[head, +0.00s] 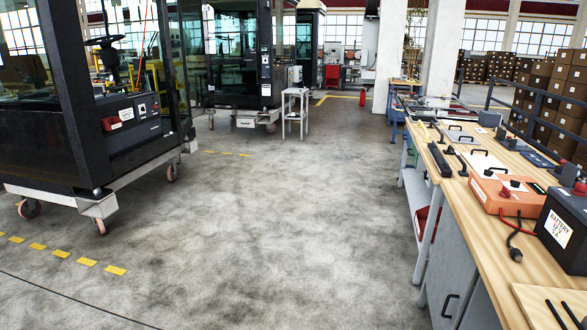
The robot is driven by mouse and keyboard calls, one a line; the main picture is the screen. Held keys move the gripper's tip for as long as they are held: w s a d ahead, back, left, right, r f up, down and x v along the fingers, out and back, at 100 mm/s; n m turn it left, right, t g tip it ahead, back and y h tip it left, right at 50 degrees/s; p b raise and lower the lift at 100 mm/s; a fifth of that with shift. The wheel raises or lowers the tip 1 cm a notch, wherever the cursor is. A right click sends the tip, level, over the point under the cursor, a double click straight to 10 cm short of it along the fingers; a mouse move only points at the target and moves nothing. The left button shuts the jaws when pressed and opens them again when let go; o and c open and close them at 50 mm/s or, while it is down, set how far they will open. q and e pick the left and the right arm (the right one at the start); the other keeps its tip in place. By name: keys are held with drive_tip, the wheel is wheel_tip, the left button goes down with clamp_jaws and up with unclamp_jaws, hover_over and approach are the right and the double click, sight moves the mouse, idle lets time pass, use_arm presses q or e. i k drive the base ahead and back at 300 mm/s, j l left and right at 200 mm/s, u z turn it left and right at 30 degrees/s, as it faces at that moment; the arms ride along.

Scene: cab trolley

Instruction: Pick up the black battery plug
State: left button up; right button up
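A small black plug (515,254) lies on the wooden bench top (478,238) at the right, just left of the battery. A short black cable runs up from it towards the battery and the orange box. I take it to be the black battery plug. The black battery (557,229), with a white label, stands at the right edge. A red cable (502,217) lies between the orange box (497,193) and the battery. Neither of my grippers shows in this view.
Tools and clipboards lie farther along the bench. A board (530,302) with a thin black cord lies at the near right corner. Open concrete floor (280,220) lies left of the bench. A black cab (90,110) on a wheeled trolley stands at the left.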

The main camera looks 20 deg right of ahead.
sight(515, 254)
drive_tip(key=i+l+z, duration=0.25)
drive_tip(key=z, duration=0.25)
drive_tip(key=i+z, duration=0.5)
drive_tip(key=i+j+z, duration=0.1)
drive_tip(key=i+z, duration=0.4)
drive_tip(key=i+j+z, duration=0.2)
drive_tip(key=z, duration=0.3)
drive_tip(key=i+j, duration=0.05)
drive_tip(key=i, duration=0.05)
